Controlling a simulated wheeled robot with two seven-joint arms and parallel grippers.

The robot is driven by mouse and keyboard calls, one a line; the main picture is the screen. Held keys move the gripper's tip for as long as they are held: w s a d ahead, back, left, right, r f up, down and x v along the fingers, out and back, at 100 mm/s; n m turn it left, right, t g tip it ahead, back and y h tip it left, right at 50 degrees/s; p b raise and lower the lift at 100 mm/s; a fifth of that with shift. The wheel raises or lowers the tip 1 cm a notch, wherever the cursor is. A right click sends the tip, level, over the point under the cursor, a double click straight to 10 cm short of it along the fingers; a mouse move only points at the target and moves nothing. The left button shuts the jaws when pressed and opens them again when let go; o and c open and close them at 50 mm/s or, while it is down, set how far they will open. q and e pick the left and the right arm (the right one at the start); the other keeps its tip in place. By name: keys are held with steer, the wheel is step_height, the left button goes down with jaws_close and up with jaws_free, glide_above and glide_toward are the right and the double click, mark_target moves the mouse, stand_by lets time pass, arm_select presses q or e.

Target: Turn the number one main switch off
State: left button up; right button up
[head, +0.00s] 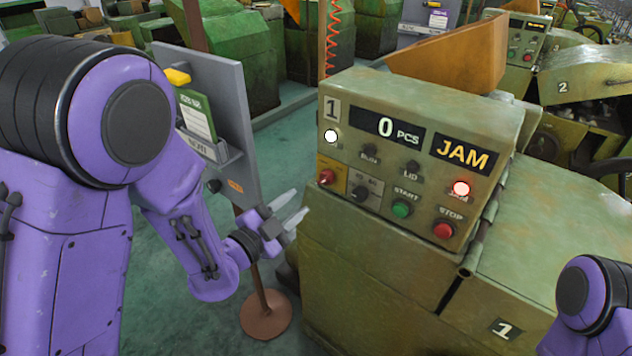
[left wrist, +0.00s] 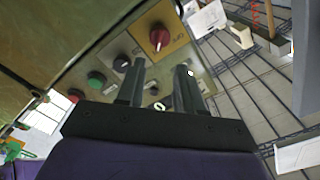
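The number 1 machine's control panel (head: 418,150) faces me in the head view. Its main switch, a red rotary knob (head: 326,177) on a yellow plate, sits at the panel's lower left; the knob (left wrist: 159,37) also shows in the left wrist view. I cannot read its marked position. My left gripper (head: 291,209) is open and empty, left of and below the knob, apart from the panel. In the left wrist view its fingers (left wrist: 160,64) point toward the panel, with the knob beyond the gap between the fingertips. My right gripper is out of view.
Right of the knob are a black selector (head: 360,192), green START button (head: 401,208) and red STOP button (head: 443,230). The display (head: 462,154) reads JAM; a red lamp (head: 461,188) is lit. A grey board (head: 212,115) on a stand is close behind my left arm.

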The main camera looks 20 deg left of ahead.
mark_target(322, 181)
arm_select(q)
steer(key=p+x, duration=0.4)
steer(key=x, duration=0.4)
steer(key=shift+w+f, duration=0.1)
steer(key=shift+w, duration=0.15)
jaws_close()
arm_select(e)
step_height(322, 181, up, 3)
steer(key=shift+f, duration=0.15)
